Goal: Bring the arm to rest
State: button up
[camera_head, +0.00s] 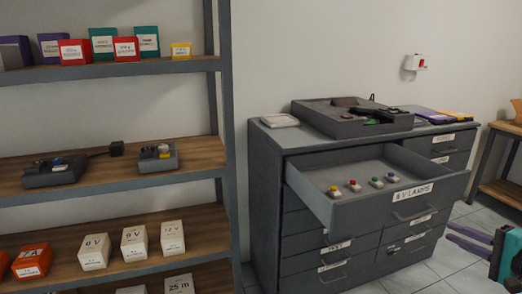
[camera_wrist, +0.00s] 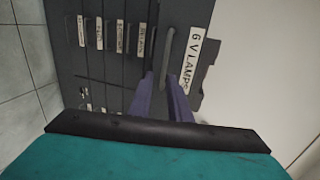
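My gripper (camera_head: 450,231) is at the lower right of the head view, in front of the grey drawer cabinet (camera_head: 262,165) and clear of it. Its two purple fingers are a little apart, with nothing seen between them. In the wrist view my gripper (camera_wrist: 160,78) points toward the drawer fronts. The pulled-out drawer labelled "6 V LAMPS" (camera_wrist: 188,62) lies ahead of the fingertips there. The same open drawer (camera_head: 420,203) holds several small lamps with coloured tops in the head view. Most of my arm is outside the head view.
A shelf unit (camera_head: 210,195) with labelled boxes stands at the left. A wooden bench (camera_head: 503,190) is at the far right. Tiled floor (camera_head: 440,262) shows right of the cabinet.

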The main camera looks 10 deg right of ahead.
jog(key=w+a+f+n+g+y, duration=0.1)
jog(key=w+a+f+g, duration=0.1)
jog(key=w+a+f, duration=0.5)
jog(key=w+a+f+n+g+y, duration=0.1)
jog(key=w+a+f+g+y, duration=0.2)
jog(key=f, duration=0.8)
jog(key=w+a+f+n+g, duration=0.1)
jog(key=w+a+f+g, duration=0.15)
jog(key=a+f, duration=0.55)
jog(key=s+a+f+n+g, duration=0.1)
jog(key=a+f+n+g, duration=0.35)
jog(key=a+f, duration=1.3)
jog(key=s+a+f+n+g+h, duration=0.35)
jog(key=s+a+f+n, duration=0.2)
jog(key=s+f, duration=0.45)
jog(key=s+a+f+n+g+h, duration=0.2)
jog(key=s+a+f+n+g, duration=0.25)
jog(key=s+a+f, duration=0.4)
notch_tip(320, 180, up, 12)
jog(key=s+d+p, duration=0.1)
jog(key=s+p, duration=0.1)
jog(key=p, duration=1.1)
jog(key=shift+s+f+g+p, duration=0.15)
jog(key=shift+s+g+p, duration=0.15)
jog(key=shift+g, duration=0.1)
jog(key=shift+d+m, duration=0.1)
jog(key=shift+m, duration=0.15)
